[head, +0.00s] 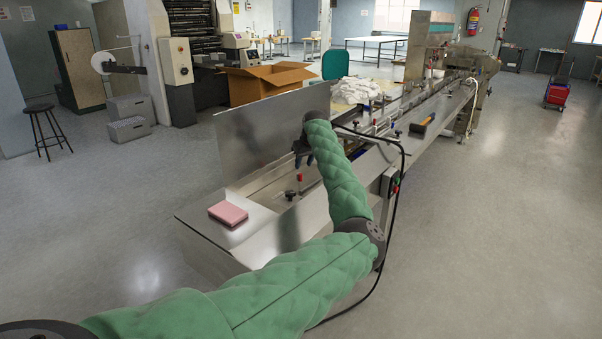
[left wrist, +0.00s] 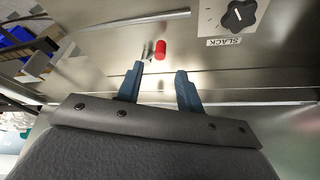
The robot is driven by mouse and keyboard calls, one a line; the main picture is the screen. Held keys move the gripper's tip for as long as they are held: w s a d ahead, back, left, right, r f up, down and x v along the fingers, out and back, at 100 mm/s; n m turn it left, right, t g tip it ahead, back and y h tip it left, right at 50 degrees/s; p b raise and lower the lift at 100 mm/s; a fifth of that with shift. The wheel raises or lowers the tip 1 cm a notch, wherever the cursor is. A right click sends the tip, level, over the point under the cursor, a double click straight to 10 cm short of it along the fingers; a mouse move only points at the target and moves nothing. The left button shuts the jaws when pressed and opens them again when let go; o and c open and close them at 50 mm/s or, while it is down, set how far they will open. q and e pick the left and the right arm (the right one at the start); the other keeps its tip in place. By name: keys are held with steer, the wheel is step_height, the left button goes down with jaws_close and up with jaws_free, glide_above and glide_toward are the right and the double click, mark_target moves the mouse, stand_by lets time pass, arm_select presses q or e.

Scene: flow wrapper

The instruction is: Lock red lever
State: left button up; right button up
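The red lever (left wrist: 161,50) shows in the left wrist view as a short red cylinder on a small metal stem, on the steel panel of the machine. In the head view the red lever (head: 299,177) is a small red spot below my left gripper (head: 303,158). In the left wrist view my left gripper (left wrist: 159,72) is open, its two blue fingers apart with nothing between them. The lever lies just past the fingertips, nearer the left finger, apart from them as far as I can tell. My right gripper is in neither view.
A black knob (left wrist: 239,14) on a plate marked SLACK sits right of the lever. A pink block (head: 228,213) lies on the machine's near end. A tall steel panel (head: 265,135) stands behind the gripper. An orange-and-black tool (head: 423,124) lies farther along the machine.

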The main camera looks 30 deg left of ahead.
mark_target(300, 174)
arm_select(q)
steer(key=shift+p+x, duration=0.35)
steer(key=shift+x, duration=2.8)
steer(key=shift+r, duration=0.1)
steer(key=shift+c, duration=0.5)
jaws_close()
